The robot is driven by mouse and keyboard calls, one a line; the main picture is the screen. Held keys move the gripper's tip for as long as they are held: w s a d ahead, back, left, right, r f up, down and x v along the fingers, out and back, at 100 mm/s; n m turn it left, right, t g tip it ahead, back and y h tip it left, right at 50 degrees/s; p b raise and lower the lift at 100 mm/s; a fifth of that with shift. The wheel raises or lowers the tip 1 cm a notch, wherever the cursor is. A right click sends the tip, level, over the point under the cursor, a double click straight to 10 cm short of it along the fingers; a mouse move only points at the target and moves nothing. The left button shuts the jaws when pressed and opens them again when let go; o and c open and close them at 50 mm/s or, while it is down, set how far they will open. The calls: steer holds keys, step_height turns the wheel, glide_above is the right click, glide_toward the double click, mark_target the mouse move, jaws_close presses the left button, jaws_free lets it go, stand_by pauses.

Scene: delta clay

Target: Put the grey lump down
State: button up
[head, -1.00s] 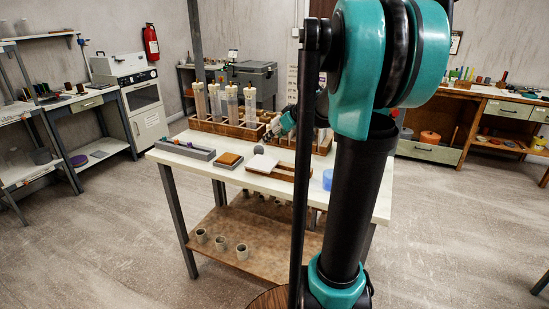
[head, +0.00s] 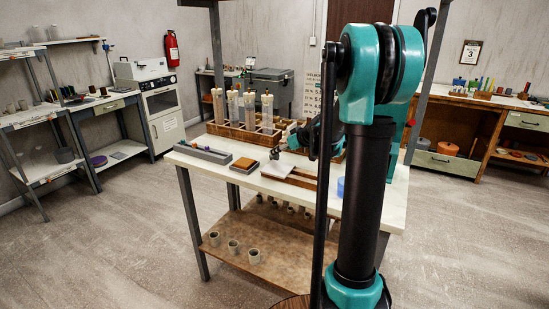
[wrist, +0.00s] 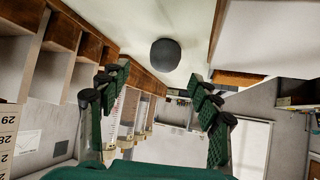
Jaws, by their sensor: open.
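The grey lump (wrist: 166,54) is a dark, rounded piece on the white tabletop in the wrist view. It lies just beyond the fingertips and nothing grips it. My gripper (wrist: 160,84) is open, its two green-padded fingers spread wide with an empty gap between them. In the head view the lump (head: 275,153) is a small dark spot on the table, between the wooden rack and a white slab. The gripper beside it is small and partly hidden by my arm there.
The wooden rack (head: 226,131) with clear tubes stands along the table's back. The white slab (head: 278,169), a tray with a brown block (head: 244,163) and a long grey tray (head: 203,152) lie in front. A blue cylinder (head: 340,187) stands at right. Cups sit on the lower shelf.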

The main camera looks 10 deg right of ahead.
steer(key=shift+s+a+x, duration=0.1)
steer(key=shift+x, duration=1.3)
steer(key=shift+s+a+x, duration=0.1)
steer(key=shift+s+x, duration=0.05)
steer(key=shift+x, duration=1.2)
steer(key=shift+f, duration=0.15)
steer(key=shift+c, duration=0.6)
steer(key=c, duration=1.3)
